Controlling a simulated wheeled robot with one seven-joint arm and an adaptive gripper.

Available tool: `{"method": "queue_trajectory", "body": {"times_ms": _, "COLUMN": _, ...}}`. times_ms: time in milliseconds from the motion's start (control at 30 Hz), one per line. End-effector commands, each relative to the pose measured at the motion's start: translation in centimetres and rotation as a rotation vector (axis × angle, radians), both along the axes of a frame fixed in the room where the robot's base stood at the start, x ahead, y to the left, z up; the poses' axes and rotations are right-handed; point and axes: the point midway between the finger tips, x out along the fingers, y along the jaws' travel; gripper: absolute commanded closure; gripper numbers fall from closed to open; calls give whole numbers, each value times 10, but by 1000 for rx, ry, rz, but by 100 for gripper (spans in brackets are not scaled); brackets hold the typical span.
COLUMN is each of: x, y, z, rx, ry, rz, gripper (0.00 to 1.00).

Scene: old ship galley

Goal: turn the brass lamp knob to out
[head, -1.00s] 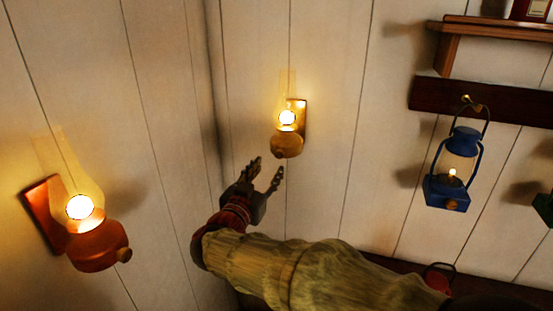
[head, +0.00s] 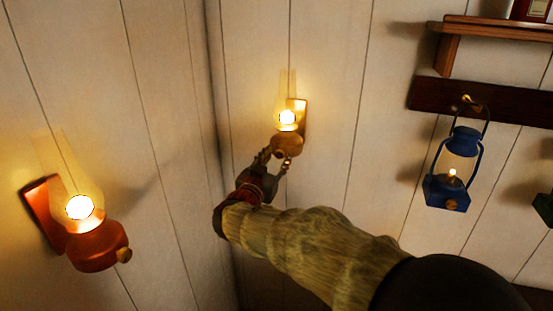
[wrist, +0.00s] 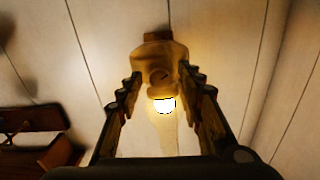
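The brass lamp (head: 289,142) hangs on the white plank wall, lit, with a glowing flame and a clear chimney. Its small round knob (wrist: 161,75) shows at the front of the brass body in the wrist view, where the lamp appears upside down. My gripper (head: 277,158) is at the lamp's lower front, its fingers reaching up to the knob. In the wrist view my gripper (wrist: 160,76) is open, with one finger on each side of the knob and gaps between. I cannot tell how far the tips are from the knob in depth.
A lit copper lamp (head: 98,248) with its own knob is on the left wall. A lit blue lantern (head: 447,193) hangs from a hook on a dark board (head: 430,95) at right. A wooden shelf (head: 490,30) is above it. The wall between is bare.

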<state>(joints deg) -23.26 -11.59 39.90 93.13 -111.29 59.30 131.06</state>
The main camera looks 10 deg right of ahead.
Motion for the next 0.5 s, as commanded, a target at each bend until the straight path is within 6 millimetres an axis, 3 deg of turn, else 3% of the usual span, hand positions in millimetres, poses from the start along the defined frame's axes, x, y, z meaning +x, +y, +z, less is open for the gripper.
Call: {"method": "queue_trajectory", "body": {"times_ms": 500, "x": 0, "y": 0, "z": 0, "rx": 0, "ry": 0, "rz": 0, "gripper": 95}}
